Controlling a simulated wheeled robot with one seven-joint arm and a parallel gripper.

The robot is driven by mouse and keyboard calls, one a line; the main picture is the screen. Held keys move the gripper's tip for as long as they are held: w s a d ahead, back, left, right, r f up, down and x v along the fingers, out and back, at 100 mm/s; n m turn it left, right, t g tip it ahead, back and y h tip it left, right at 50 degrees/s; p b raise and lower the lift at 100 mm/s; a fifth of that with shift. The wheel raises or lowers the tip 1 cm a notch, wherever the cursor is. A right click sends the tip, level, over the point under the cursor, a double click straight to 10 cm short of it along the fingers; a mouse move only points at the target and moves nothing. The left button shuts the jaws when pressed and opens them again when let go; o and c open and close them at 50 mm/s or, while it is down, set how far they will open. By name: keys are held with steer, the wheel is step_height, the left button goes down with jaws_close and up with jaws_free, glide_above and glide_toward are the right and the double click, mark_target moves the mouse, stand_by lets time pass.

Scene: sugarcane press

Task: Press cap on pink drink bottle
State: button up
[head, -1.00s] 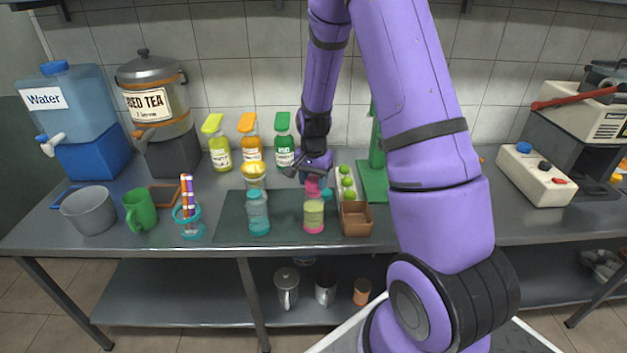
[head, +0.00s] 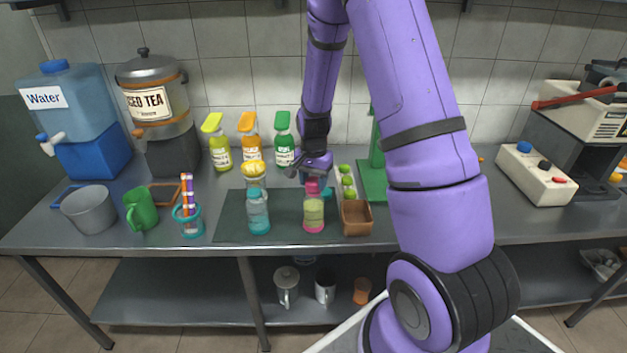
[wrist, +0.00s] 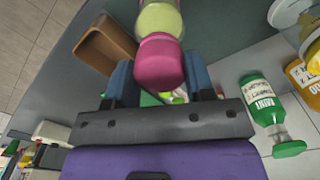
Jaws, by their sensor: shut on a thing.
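The pink drink bottle (head: 313,212) has a pink base and yellow-green contents and stands upright on the dark mat (head: 285,222). A pink cap (wrist: 158,62) is at the bottle's mouth, in line with the bottle (wrist: 160,18) in the wrist view. The cap also shows in the head view (head: 312,187). My gripper (head: 314,174) is above the bottle. Its two blue fingers (wrist: 158,78) are on either side of the cap and shut on it. I cannot tell whether the cap is fully seated.
A teal-capped blue bottle (head: 258,213) stands to the left on the mat. A brown box (head: 356,218) is close on the right. A tray of green fruit (head: 347,182) and the green MINT bottle (head: 284,145) are behind. The table's front edge is clear.

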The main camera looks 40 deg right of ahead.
steer(key=o, duration=1.4)
steer(key=shift+r, duration=3.5)
jaws_close()
steer(key=shift+f, duration=2.7)
